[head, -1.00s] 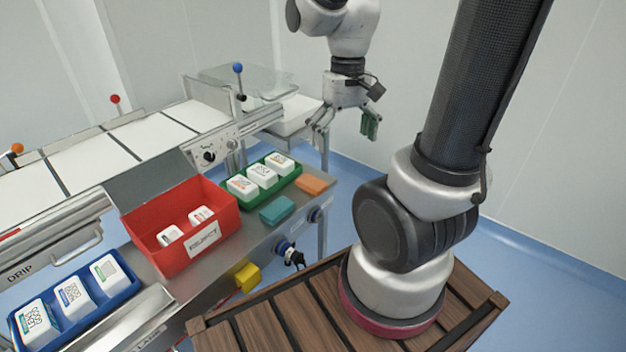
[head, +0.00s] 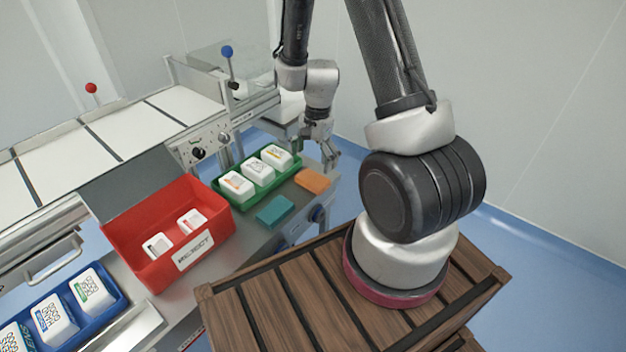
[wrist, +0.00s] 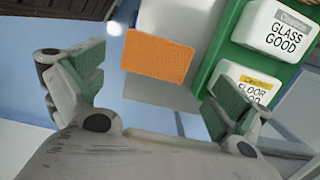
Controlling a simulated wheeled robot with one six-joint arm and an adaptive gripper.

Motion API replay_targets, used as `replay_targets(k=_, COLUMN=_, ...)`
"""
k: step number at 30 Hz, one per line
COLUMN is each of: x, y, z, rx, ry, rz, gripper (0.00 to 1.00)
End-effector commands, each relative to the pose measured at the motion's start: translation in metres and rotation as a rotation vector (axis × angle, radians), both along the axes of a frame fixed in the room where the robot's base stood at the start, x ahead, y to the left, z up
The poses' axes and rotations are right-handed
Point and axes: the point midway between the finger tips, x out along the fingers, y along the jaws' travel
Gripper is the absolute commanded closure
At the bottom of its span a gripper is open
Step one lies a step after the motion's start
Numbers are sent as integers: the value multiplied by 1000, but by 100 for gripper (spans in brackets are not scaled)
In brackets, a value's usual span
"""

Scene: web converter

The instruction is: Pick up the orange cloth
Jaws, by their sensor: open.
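The orange cloth (head: 313,180) lies flat on the right end of the steel bench, beside the green tray; in the wrist view the orange cloth (wrist: 158,55) is at upper middle, beyond and between the fingertips. My gripper (head: 325,150) is just behind the cloth in the head view, apart from it. In the wrist view my gripper (wrist: 160,90) is open and empty, with its green-padded fingers spread wide.
The green tray (head: 230,203) with white labelled packs stands left of the cloth, close to my right finger in the wrist view. A teal cloth (head: 275,210) lies nearby. The red reject bin (head: 150,268) and blue tray (head: 110,312) are further left.

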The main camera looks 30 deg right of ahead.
Motion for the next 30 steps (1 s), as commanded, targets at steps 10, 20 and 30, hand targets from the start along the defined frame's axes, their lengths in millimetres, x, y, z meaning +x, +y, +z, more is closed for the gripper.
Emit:
replay_targets(k=10, x=-5, y=2, z=-51, rx=0, ry=3, rz=1, gripper=0)
replay_targets(k=20, x=-5, y=3, z=-60, rx=0, ry=0, rz=3, gripper=0)
replay_targets(k=30, x=-5, y=3, z=-59, rx=0, ry=0, rz=4, gripper=32)
